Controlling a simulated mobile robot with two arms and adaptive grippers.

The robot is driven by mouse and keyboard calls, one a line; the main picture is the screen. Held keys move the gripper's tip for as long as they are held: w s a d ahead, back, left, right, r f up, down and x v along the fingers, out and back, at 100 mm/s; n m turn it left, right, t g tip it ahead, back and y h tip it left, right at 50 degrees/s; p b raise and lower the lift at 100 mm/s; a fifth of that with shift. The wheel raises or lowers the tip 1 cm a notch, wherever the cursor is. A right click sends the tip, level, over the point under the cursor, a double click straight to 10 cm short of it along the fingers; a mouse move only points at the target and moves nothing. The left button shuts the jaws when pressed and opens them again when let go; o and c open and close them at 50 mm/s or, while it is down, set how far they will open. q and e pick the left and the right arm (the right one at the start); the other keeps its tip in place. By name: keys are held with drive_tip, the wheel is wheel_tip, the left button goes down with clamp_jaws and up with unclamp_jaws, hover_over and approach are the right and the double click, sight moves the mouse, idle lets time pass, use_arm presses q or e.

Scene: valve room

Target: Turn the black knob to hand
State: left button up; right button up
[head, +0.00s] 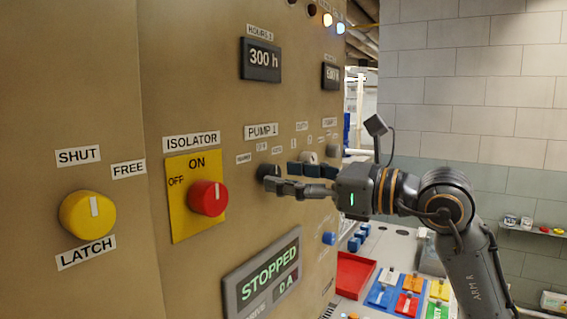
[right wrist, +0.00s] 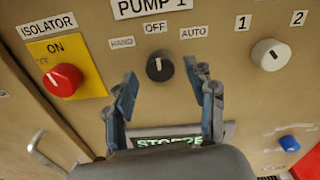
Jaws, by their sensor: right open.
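The black knob (right wrist: 160,67) sits on the tan panel under the PUMP 1 sign, with HAND at its left, OFF above it and AUTO at its right. Its white mark points up at OFF. In the head view the knob (head: 268,171) is partly hidden by my gripper. My right gripper (head: 284,182) is at the panel in front of the knob; in the right wrist view its open fingers (right wrist: 163,80) stand on either side of and a little below the knob, with visible gaps. My left gripper is not in view.
A red isolator knob (head: 207,198) on a yellow plate and a yellow latch knob (head: 88,214) stick out left of the black knob. A white knob (right wrist: 270,55) is to its right. A STOPPED display (head: 262,275) is below. A red tray (head: 354,273) lies on the bench at right.

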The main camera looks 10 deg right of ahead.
drive_tip(key=shift+w+a, duration=0.5)
drive_tip(key=shift+c, duration=0.8)
drive_tip(key=c, duration=1)
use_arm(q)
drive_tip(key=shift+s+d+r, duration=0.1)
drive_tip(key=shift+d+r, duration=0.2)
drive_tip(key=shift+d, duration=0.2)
